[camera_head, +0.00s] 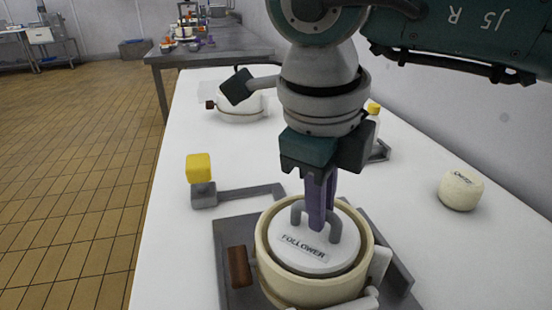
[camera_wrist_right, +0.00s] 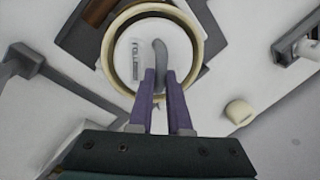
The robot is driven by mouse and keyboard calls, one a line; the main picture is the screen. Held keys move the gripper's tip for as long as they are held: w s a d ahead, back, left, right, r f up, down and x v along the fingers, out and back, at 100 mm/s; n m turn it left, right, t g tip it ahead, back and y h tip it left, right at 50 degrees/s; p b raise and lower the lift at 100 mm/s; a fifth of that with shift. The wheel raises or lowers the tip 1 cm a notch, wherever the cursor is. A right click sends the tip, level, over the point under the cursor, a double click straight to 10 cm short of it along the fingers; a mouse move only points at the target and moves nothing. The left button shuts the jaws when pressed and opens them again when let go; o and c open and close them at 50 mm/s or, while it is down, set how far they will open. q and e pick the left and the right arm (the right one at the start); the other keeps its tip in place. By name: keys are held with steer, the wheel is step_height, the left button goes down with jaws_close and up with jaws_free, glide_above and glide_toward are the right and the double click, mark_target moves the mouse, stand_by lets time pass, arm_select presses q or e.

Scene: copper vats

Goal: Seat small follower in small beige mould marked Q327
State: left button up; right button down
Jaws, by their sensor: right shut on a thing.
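The white follower (camera_head: 307,255), labelled FOLLOWER, has a grey loop handle. It lies level inside the rim of the round beige mould (camera_head: 267,269), with a dark ring of gap around it. How deep it sits I cannot tell. The mark Q327 is not readable. My right gripper (camera_head: 320,225) has purple fingers shut on the handle from above. In the right wrist view the follower (camera_wrist_right: 133,75) is inside the mould rim (camera_wrist_right: 108,62), with the fingers at its handle. My left gripper is not in view.
The mould stands on a grey base plate (camera_head: 230,283) on the white table (camera_head: 170,245). A yellow block on a grey stand (camera_head: 199,180) is to the left. A small cream cheese-like piece (camera_head: 461,188) is to the right. Another white mould (camera_head: 240,110) is farther back.

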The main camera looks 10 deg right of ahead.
steer(key=shift+f, duration=0.15)
steer(key=c, duration=0.8)
jaws_free()
